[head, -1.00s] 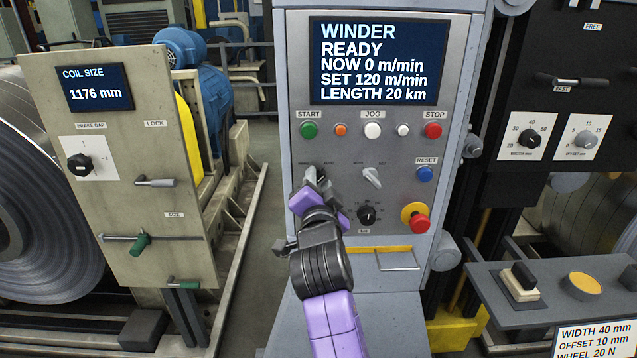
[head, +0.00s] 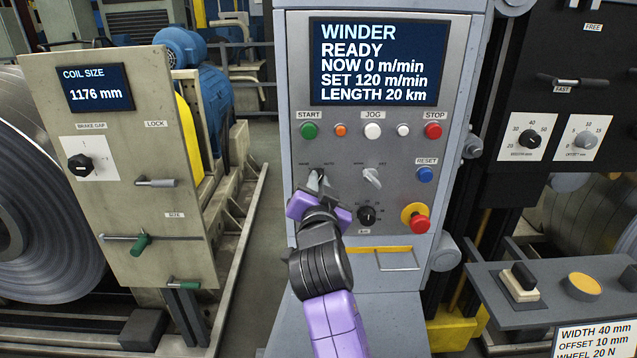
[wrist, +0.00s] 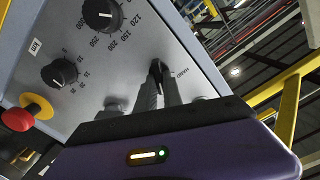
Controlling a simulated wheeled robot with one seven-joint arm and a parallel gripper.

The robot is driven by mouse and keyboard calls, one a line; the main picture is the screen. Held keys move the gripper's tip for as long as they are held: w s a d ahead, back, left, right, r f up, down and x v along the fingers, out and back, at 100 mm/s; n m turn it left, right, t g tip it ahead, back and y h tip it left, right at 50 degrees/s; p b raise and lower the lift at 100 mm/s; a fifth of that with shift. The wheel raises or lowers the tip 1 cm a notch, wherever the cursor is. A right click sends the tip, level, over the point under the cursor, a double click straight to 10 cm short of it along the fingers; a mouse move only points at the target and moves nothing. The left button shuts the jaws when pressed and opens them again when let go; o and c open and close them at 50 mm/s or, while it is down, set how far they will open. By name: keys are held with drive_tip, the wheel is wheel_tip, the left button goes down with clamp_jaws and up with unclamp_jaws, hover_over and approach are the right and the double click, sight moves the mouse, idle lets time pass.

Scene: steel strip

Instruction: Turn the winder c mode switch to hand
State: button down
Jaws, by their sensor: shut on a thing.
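The winder panel (head: 455,60) stands in the middle of the head view. The mode switch is at its left, below the small hand and auto labels, mostly hidden by my fingers. My gripper (head: 315,180) is shut on it. In the wrist view the two grey fingers of my gripper (wrist: 160,88) close around the dark tip of the mode switch (wrist: 156,67), with the HAND label just right of it. I cannot tell surely which label the switch points to.
A second selector (head: 372,177) sits close right of my gripper. Start button (head: 308,130) and several others line the panel above.

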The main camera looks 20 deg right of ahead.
drive_tip(key=shift+w+a+f+n+p, duration=0.1)
drive_tip(key=shift+n+p, duration=0.8)
drive_tip(key=shift+n, duration=1.55)
drive_tip(key=shift+s+a+n+p, duration=0.1)
drive_tip(key=shift+n+p, duration=0.75)
drive_tip(key=shift+n, duration=1.55)
drive_tip(key=shift+w+a+f+n+p, duration=0.1)
drive_tip(key=shift+n+p, duration=0.8)
drive_tip(key=shift+n, duration=1.55)
drive_tip(key=c, duration=1.5)
unclamp_jaws()
drive_tip(key=shift+r, duration=0.1)
